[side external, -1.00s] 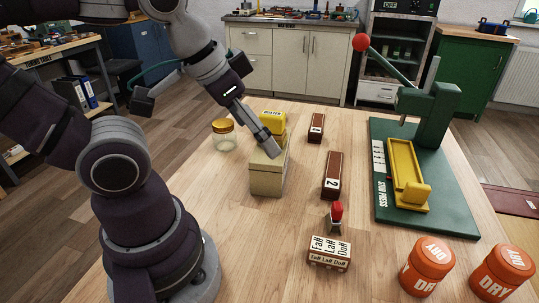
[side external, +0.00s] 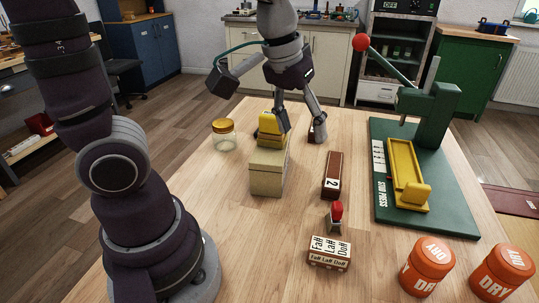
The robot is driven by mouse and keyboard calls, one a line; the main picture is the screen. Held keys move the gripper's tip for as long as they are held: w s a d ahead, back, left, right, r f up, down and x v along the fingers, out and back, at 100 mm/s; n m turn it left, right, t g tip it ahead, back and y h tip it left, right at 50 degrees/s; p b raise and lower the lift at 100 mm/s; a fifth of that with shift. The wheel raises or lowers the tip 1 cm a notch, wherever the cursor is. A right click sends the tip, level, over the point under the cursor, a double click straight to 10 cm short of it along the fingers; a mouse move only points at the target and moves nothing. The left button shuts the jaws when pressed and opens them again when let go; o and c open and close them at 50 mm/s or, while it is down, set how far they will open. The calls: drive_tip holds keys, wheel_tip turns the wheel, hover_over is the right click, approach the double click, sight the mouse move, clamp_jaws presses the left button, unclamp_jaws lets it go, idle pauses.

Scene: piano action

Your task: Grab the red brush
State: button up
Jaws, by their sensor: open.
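A small item with a red top and a grey-green lower part (side external: 336,215) stands on the table, behind a cream lettered block; it is the likeliest red brush, but bristles are too small to make out. My gripper (side external: 301,131) is open and empty, well behind and left of this item. Its left finger is beside the yellow block (side external: 268,122) on the beige box (side external: 267,174). Its right finger is in front of the small brown block at the back and hides most of it. Whether either finger touches anything, I cannot tell.
The brown block marked 2 (side external: 332,174) and the lettered block (side external: 329,253) are near the red-topped item. A green press (side external: 443,205) stands at right, two orange DRY jars (side external: 428,266) at front right, a gold-lidded jar (side external: 224,135) at left.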

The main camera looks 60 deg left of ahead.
drive_tip(key=w+d+f+n+g, duration=0.2)
drive_tip(key=w+f+n, duration=0.2)
drive_tip(key=w, duration=0.1)
drive_tip(key=n+g, duration=0.1)
drive_tip(key=n, duration=0.2)
approach(335, 216)
drive_tip(key=shift+w+a+f, duration=0.45)
drive_tip(key=shift+w+f, duration=0.05)
drive_tip(key=shift+w, duration=0.25)
wheel_tip(335, 216, down, 11)
drive_tip(key=shift+r, duration=0.2)
clamp_jaws()
